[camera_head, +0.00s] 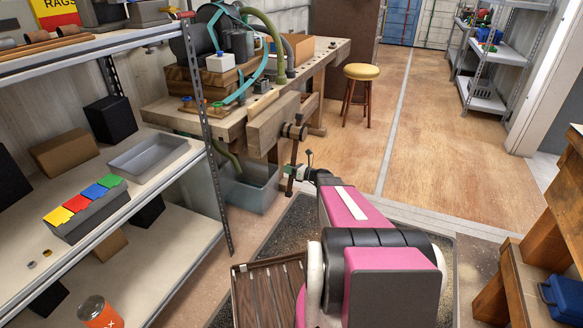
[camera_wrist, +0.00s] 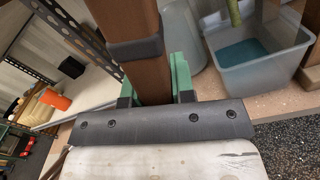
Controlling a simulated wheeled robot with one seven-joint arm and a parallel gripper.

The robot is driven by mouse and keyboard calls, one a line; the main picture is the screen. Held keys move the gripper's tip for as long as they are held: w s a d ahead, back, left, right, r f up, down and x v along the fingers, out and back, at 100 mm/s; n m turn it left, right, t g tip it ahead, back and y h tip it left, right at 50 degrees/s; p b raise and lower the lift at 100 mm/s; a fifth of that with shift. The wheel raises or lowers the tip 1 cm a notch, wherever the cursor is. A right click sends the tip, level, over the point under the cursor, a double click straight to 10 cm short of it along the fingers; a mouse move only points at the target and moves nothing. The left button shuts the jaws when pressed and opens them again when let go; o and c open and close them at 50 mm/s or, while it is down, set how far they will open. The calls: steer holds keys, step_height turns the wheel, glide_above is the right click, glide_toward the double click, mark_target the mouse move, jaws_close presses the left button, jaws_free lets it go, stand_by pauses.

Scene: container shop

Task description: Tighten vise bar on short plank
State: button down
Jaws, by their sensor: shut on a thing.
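The wooden vise (camera_head: 272,124) is on the front end of the workbench (camera_head: 215,122), with a dark round screw hub (camera_head: 294,132) on its face. The vise bar (camera_head: 294,153) hangs steeply down from the hub. My gripper (camera_head: 299,173) is at the bar's lower part, beside the bench. In the wrist view my gripper (camera_wrist: 156,84) has its green fingers on either side of the brown bar (camera_wrist: 147,68), shut on it. A dark collar (camera_wrist: 135,48) sits on the bar above the fingers.
A translucent bin (camera_head: 250,188) stands on the floor under the bench, close to my gripper. A metal shelf (camera_head: 150,165) with boxes is at the left. A yellow stool (camera_head: 361,72) stands behind. The wooden floor (camera_head: 440,125) at the right is clear.

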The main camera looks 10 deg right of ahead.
steer(key=s+a+r+m, duration=0.6)
steer(key=s+r+m, duration=0.1)
steer(key=s, duration=0.1)
step_height(320, 180, up, 14)
steer(key=s+m, duration=0.1)
steer(key=m, duration=0.8)
steer(key=shift+s+a+f+m, duration=0.2)
steer(key=shift+s+a+m, duration=0.1)
steer(key=shift+a, duration=0.15)
steer(key=c, duration=1)
jaws_free()
steer(key=shift+o, duration=0.2)
steer(key=v, duration=1)
steer(key=shift+s+d, duration=0.3)
